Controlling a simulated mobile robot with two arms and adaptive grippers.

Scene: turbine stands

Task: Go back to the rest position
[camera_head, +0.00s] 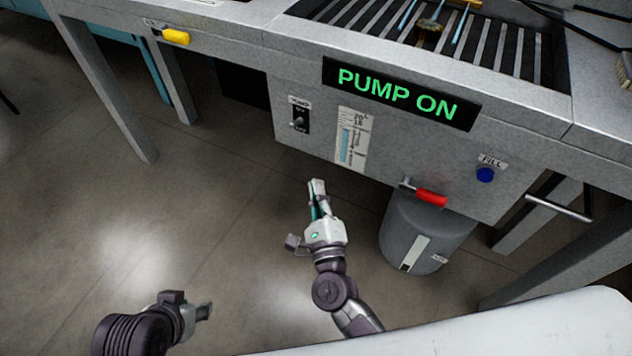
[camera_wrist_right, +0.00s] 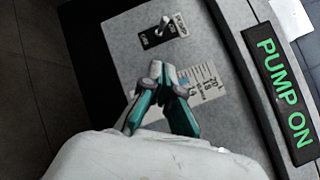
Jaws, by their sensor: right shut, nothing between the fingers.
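My right gripper (camera_head: 317,184) is in the middle of the head view, in front of the stand's grey panel and below the level gauge. Its fingers are together and hold nothing. In the right wrist view my right gripper (camera_wrist_right: 161,68) points at the panel, with the pump switch just beyond its tips; I see a gap between tips and switch in the head view. My left gripper (camera_head: 205,311) is low at the left of the head view, over the floor and away from the stand. Its fingers are small and partly hidden, so their opening is unclear.
The stand's panel carries a pump switch (camera_head: 299,117), a level gauge (camera_head: 351,138), a lit "PUMP ON" display (camera_head: 398,94) and a blue fill button (camera_head: 485,175). A red-handled valve (camera_head: 431,197) sits above a grey tank (camera_head: 428,233). Floor at the left is clear.

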